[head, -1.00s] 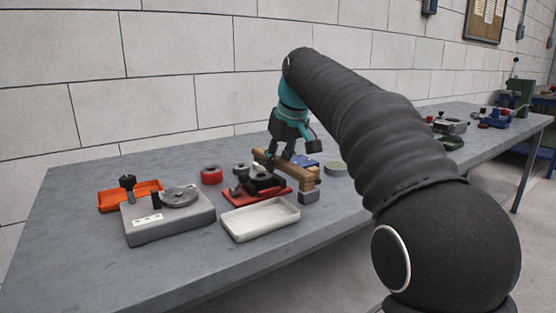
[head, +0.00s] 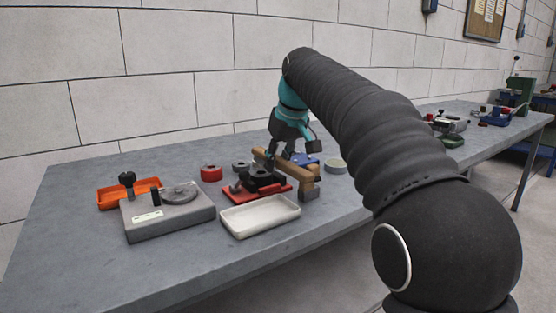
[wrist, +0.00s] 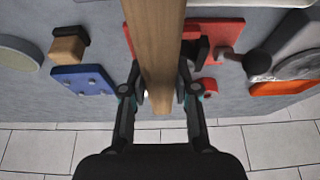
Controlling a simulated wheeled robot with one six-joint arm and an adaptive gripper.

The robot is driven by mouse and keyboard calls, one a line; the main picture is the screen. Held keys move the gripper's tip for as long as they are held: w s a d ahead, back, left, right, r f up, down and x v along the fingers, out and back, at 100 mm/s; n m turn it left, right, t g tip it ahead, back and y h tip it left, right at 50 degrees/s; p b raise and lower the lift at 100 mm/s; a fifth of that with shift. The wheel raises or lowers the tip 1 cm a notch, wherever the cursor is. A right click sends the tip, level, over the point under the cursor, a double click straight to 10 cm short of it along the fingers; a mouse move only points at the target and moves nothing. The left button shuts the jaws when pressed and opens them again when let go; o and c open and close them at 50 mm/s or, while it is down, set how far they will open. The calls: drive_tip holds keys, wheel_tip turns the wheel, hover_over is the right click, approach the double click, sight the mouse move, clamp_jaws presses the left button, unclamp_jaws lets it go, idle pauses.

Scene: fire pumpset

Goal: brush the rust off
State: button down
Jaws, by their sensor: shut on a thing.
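My gripper (wrist: 160,92) is shut on a long wooden brush handle (wrist: 160,45), which runs away from it towards the top of the wrist view. In the head view my gripper (head: 288,155) holds the brush (head: 288,168) over the bench, and a block-shaped head (head: 308,188) hangs at its near end. A red fixture (head: 240,194) with dark parts (head: 258,177) lies just left of and partly behind the brush. The fixture also shows in the wrist view (wrist: 225,32). I cannot make out rust or whether the brush touches anything.
A white tray (head: 262,228) lies in front of the red fixture. A grey device (head: 145,228) and an orange tray (head: 112,201) stand left. The bench's front left is clear.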

drive_tip(key=shift+f+b, duration=0.4)
drive_tip(key=shift+f, duration=0.2)
drive_tip(key=shift+s+a+r+b, duration=0.1)
drive_tip(key=shift+s+a+b, duration=0.05)
drive_tip(key=shift+s+a, duration=0.55)
drive_tip(key=shift+s+a+b, duration=0.15)
drive_tip(key=shift+s+a, duration=0.3)
drive_tip(key=shift+s, duration=0.45)
drive_tip(key=shift+w+d+f+p, duration=0.15)
drive_tip(key=shift+w+d+p, duration=0.35)
drive_tip(key=shift+w+p, duration=0.2)
drive_tip(key=shift+w+d+f+p, duration=0.1)
drive_tip(key=shift+w+d+p, duration=0.45)
drive_tip(key=shift+w, duration=0.1)
drive_tip(key=shift+w+d+f, duration=0.1)
drive_tip(key=shift+w+f, duration=0.1)
